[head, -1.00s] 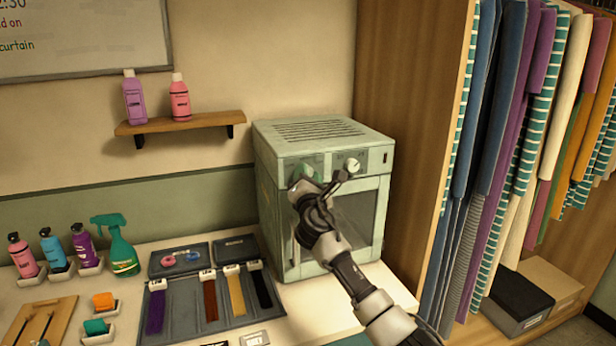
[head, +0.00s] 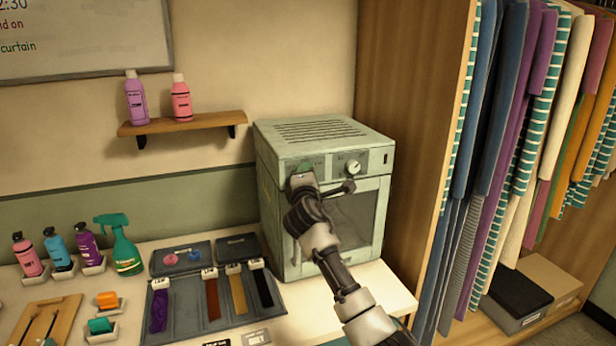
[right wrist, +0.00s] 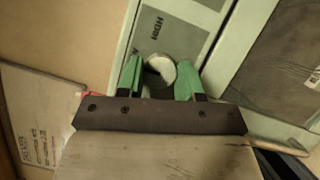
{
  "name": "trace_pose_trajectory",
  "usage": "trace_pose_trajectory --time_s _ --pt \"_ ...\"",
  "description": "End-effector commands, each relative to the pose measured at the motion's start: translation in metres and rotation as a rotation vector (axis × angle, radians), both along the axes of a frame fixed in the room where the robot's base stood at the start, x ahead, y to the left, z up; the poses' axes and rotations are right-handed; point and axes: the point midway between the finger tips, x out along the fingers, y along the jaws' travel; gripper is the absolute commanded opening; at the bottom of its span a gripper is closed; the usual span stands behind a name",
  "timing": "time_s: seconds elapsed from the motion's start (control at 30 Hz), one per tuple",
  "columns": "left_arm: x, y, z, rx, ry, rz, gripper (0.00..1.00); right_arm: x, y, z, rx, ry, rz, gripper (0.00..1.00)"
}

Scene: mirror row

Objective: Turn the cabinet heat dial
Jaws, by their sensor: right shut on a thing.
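The pale green heat cabinet (head: 268,200) stands on the counter at the back, with a front panel above its door. My right gripper (head: 303,172) is at the left part of that panel. In the right wrist view its green fingers (right wrist: 160,80) are shut on a round pale dial (right wrist: 160,67), one on each side. The panel by this dial carries the word HIGH. In the head view my gripper hides this dial. A second white knob (head: 353,166) shows clear to the right on the panel. My left gripper is not in view.
A wooden wardrobe wall (head: 410,120) stands close on the right.

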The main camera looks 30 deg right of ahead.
Motion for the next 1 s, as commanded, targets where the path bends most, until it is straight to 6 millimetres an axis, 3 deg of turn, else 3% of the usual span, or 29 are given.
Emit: trace_pose_trajectory --time_s 0.43,0.47,0.6,1.0 --pt "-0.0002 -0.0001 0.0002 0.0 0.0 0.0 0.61 0.0 0.0001 -0.0015 0.011 -0.001 -0.001 0.12" --pt "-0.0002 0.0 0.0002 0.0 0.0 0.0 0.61 0.0 0.0001 -0.0015 0.011 -0.001 -0.001 0.37" --pt "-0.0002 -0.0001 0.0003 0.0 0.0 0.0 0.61 0.0001 0.0001 -0.0012 0.011 -0.001 -0.001 0.59" --pt "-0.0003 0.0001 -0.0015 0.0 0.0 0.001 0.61 -0.0042 0.0033 -0.0015 0.008 -0.003 0.001 0.61"
